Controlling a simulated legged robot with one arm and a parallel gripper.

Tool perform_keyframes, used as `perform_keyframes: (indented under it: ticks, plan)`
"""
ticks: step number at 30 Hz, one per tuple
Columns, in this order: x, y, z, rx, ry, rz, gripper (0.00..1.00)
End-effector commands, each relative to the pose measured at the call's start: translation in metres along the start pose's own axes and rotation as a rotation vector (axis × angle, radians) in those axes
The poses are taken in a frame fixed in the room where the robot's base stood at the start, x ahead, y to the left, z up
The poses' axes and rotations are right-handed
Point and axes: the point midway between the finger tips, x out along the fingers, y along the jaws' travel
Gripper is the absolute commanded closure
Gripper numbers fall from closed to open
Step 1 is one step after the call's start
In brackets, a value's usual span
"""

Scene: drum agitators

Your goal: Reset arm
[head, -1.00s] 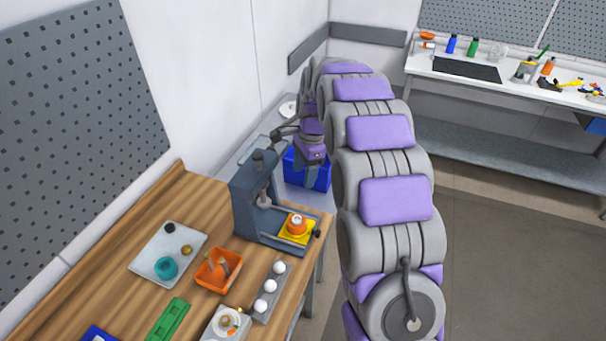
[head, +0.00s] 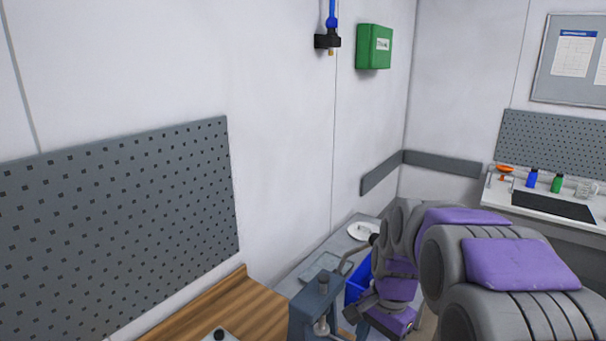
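My arm, grey with purple pads, reaches from the lower right toward the wall corner in the head view. Its far end bends down beside the grey press (head: 313,308). My gripper (head: 372,318) is partly in view at the bottom, just right of the press and in front of a blue bin. Its fingertips are too hidden to tell open from shut. I cannot tell whether it touches the press.
A wooden bench (head: 230,310) runs along the left wall under a grey pegboard (head: 120,225). A blue bin (head: 357,280) and a white round plate (head: 362,231) are behind my gripper. A white table (head: 500,195) with bottles stands at the right.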

Motion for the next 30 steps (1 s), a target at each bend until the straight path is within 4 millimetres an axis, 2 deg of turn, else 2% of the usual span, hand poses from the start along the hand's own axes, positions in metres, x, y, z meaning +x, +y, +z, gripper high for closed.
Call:
perform_keyframes:
  ticks: [3,8,18,24,30]
  plan:
    - [-0.001,0.030,0.031,-0.127,0.003,0.018,0.36]
    - [0.004,0.069,0.069,-0.302,0.001,0.043,0.36]
    - [0.031,0.156,0.141,-0.664,-0.013,0.095,0.36]
    - [0.048,0.191,0.166,-0.809,-0.027,0.117,0.36]
    - [0.054,0.201,0.173,-0.855,-0.032,0.123,0.36]
